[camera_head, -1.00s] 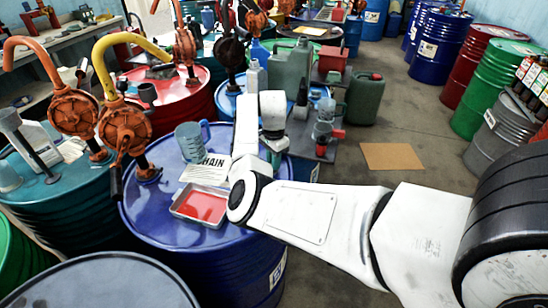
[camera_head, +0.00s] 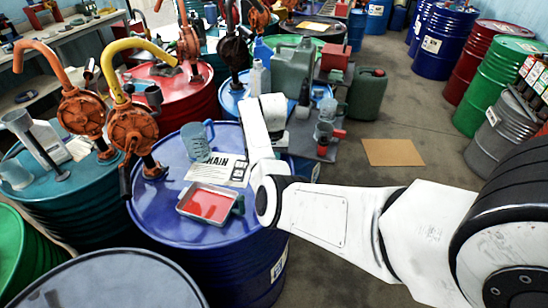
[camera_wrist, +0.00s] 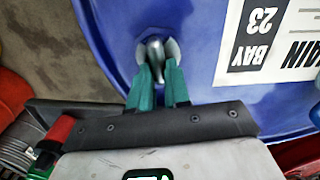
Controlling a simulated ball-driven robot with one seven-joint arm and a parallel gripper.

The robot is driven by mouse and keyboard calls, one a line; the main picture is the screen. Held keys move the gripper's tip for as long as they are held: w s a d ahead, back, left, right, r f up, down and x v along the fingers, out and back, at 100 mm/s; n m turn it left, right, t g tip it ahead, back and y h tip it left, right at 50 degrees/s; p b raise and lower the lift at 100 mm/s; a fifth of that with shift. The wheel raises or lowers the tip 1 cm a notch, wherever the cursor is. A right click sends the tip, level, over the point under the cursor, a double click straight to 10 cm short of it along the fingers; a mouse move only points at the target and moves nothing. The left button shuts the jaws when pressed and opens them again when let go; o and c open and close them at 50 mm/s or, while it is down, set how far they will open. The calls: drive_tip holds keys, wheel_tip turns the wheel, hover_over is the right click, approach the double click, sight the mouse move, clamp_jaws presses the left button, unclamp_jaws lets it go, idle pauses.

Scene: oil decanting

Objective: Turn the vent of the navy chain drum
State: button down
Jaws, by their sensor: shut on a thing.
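The navy chain drum (camera_head: 235,262) stands at centre left in the head view, with a white CHAIN label (camera_head: 217,168) on its lid. Its lid also fills much of the wrist view (camera_wrist: 205,45). There the vent (camera_wrist: 155,47), a small grey metal piece on a round fitting, sits on the lid. My gripper's teal fingers (camera_wrist: 157,75) are shut on the vent from both sides.
A tray of red liquid (camera_head: 207,205) and a clear blue jug (camera_head: 197,143) stand on the same lid. A rusty pump with a yellow spout (camera_head: 131,130) rises at its left. Other drums crowd around; open floor (camera_head: 345,205) lies to the right.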

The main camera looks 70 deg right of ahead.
drive_tip(key=shift+w+r+n, duration=0.15)
drive_tip(key=shift+n, duration=0.35)
drive_tip(key=c, duration=1.1)
unclamp_jaws()
wheel_tip(320, 180, up, 11)
drive_tip(key=shift+f+b, duration=0.15)
drive_tip(key=shift+b, duration=0.6)
drive_tip(key=shift+f, duration=0.1)
